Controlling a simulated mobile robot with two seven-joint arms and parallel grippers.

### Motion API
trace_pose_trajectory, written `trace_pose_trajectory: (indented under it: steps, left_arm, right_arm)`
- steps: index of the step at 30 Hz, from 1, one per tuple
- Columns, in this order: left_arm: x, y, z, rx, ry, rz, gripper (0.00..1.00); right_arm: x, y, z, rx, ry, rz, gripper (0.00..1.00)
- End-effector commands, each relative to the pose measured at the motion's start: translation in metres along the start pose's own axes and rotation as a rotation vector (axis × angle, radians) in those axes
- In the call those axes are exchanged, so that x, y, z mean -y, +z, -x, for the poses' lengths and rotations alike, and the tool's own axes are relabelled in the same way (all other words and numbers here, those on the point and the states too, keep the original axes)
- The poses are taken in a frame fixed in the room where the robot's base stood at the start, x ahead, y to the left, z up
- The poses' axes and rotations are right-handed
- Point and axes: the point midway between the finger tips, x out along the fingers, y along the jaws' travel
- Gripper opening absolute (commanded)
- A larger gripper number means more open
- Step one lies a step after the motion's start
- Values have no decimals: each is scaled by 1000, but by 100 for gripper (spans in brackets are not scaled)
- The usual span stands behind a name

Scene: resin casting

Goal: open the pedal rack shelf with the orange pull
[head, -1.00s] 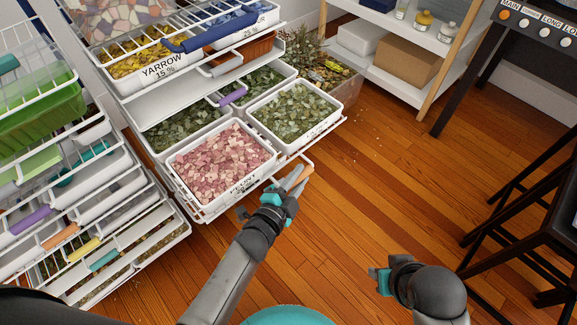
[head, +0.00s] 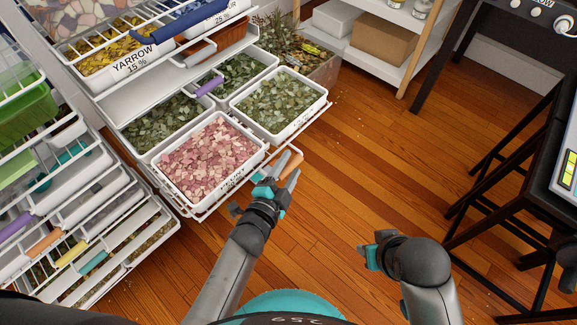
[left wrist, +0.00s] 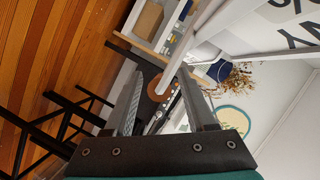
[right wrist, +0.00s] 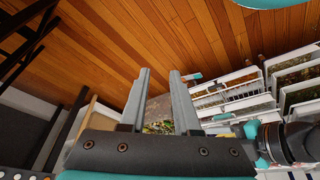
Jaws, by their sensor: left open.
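The rack shelf (head: 308,122) with the orange pull (head: 290,164) is slid out from the white rack in the head view. It carries bins, including one of pink petals (head: 208,158) and one of green leaves (head: 280,103). My left gripper (head: 285,172) is open, its fingers beside the orange pull at the shelf's front. The left wrist view shows its jaws (left wrist: 155,90) apart, a white bar close by and no orange pull clearly between them; contact cannot be told. My right gripper (head: 366,254) is off to the right over the floor; its jaws (right wrist: 160,95) are open and empty.
A second white rack at lower left has several coloured pulls, one of them orange (head: 44,241). A yarrow bin (head: 115,55) sits higher up. Wooden floor (head: 330,190) is free in front. Black stool frames (head: 500,200) stand at right, shelving (head: 385,60) behind.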

Motion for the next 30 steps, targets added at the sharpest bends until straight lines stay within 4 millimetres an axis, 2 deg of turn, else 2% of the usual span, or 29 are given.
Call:
trace_pose_trajectory:
  steps: [9, 11, 20, 30]
  left_arm:
    - [1, 0, 6, 0, 0, 1, 56]
    - [1, -1, 11, 0, 0, 1, 56]
    - [2, -1, 55, 2, 1, 1, 56]
    - [1, -1, 113, 1, 2, 1, 56]
  right_arm:
    - [0, -2, 2, -5, 0, 0, 31]
    - [0, 0, -4, 3, -1, 0, 31]
    - [2, 22, -34, 63, -4, 2, 31]
    - [3, 52, -62, 121, -6, 5, 31]
